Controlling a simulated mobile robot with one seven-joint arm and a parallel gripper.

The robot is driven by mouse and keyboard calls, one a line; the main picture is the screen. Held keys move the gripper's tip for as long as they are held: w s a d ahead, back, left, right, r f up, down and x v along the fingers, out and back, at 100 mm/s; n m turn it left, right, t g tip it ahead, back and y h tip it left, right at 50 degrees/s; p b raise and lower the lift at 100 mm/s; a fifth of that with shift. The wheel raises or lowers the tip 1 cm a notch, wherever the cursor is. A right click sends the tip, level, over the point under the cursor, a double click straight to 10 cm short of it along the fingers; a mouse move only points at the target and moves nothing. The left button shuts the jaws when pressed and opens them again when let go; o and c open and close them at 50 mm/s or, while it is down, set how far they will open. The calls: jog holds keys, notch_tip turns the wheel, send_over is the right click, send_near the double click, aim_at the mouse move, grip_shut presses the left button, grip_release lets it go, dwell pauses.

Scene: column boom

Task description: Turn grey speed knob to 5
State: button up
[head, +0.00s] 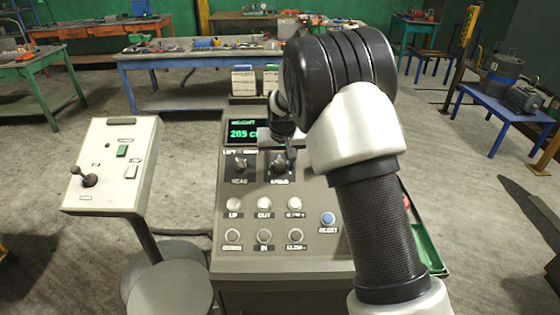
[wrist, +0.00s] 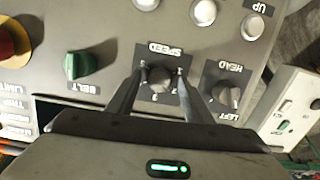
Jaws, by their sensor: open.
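The grey speed knob (wrist: 160,79) sits on a black plate marked SPEED in the wrist view, where the picture is upside down. My gripper (wrist: 161,72) is open, with one finger on each side of the knob. I cannot tell whether the fingers touch it. The small digits around the knob are mostly too blurred to read, and its pointer direction is unclear. In the head view the knob (head: 280,168) is partly covered by my gripper, which reaches down over the console from above.
Beside it are the grey HEAD knob (wrist: 228,97), the green BELT knob (wrist: 80,65) and a red stop button (wrist: 8,45). Round buttons (head: 264,204) line the console below. A display (head: 243,132) reads about 265. A separate joystick box (head: 113,165) stands to the left.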

jog(key=shift+c, duration=0.2)
jog(key=c, duration=1)
